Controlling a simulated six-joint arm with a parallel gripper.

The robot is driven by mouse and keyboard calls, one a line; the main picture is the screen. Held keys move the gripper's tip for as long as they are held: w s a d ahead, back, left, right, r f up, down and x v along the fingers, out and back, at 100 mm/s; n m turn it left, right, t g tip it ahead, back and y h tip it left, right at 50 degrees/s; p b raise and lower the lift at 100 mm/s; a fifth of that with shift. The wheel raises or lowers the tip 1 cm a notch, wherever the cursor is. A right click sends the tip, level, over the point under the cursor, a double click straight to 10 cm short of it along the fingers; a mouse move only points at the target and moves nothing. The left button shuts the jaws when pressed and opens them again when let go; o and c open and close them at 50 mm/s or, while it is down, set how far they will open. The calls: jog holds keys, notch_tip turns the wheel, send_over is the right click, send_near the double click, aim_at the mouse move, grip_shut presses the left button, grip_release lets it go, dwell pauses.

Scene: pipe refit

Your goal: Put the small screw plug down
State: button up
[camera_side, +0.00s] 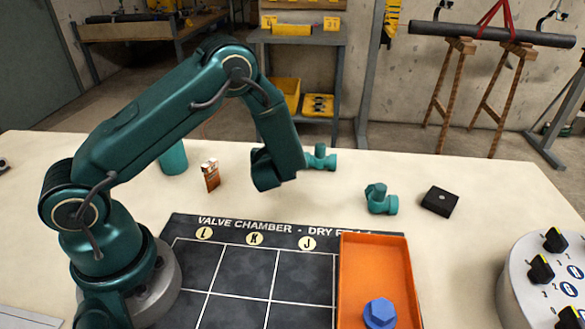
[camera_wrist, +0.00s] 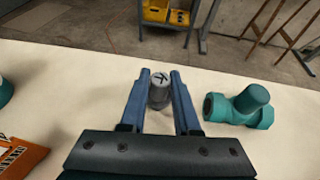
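A small dark grey cylinder, which I take for the small screw plug (camera_wrist: 159,91), shows in the wrist view with a pale top bearing a dark mark like a K. My gripper (camera_wrist: 160,85) has its two blue fingers on either side of it, seemingly touching it, so it looks shut on the plug. In the side view my arm hides the fingers and the plug behind it, over the far part of the bench. I cannot tell whether the plug's lower end touches the bench top.
A teal pipe fitting (camera_wrist: 240,106) lies close right of my gripper. Another fitting (camera_side: 381,199) and a black block (camera_side: 440,201) lie farther right. An orange packet (camera_side: 211,175) and teal cylinder (camera_side: 173,157) stand left. In front are a dark mat (camera_side: 245,270) and orange tray (camera_side: 372,262) holding a blue hex part (camera_side: 380,313).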

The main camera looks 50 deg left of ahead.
jog(key=shift+o, duration=1.2)
jog(key=shift+r, duration=0.1)
